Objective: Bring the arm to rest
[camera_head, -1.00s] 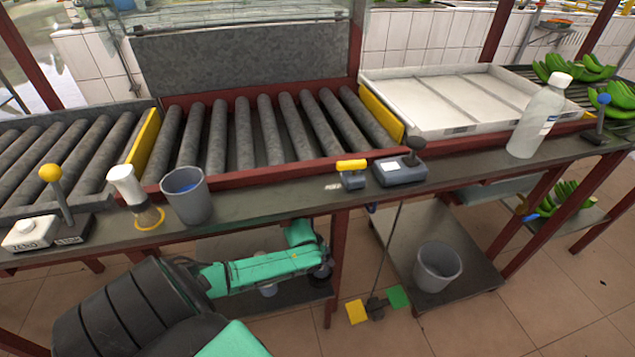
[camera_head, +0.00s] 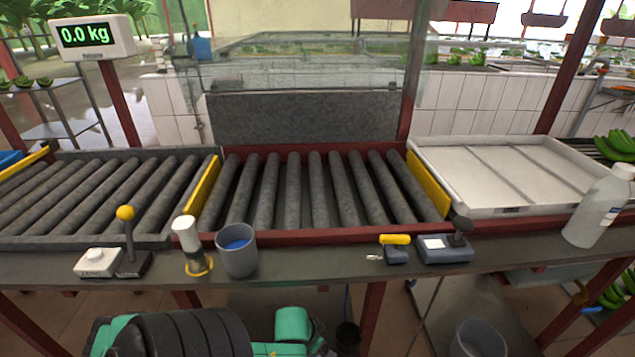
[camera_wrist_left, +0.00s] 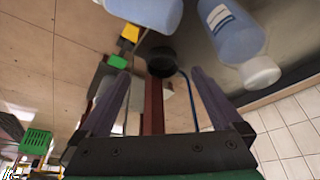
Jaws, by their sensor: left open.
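My left arm (camera_head: 180,335), green and black, shows at the bottom of the head view, below the front edge of the bench. Its gripper cannot be made out clearly there. In the left wrist view my left gripper (camera_wrist_left: 160,92) has its two fingers spread wide apart, with nothing held between them. A dark round object (camera_wrist_left: 161,62) lies beyond the fingertips; I cannot tell what it is. My right gripper is in neither view.
Along the bench ledge stand a grey cup (camera_head: 237,256), a yellow-knobbed lever (camera_head: 126,230), a white-topped item (camera_head: 187,240), a yellow-handled tool (camera_head: 396,248) and a clear bottle (camera_head: 598,212). Rollers (camera_head: 310,185) and a white tray (camera_head: 500,170) lie behind. A scale display (camera_head: 88,37) reads 0.0 kg.

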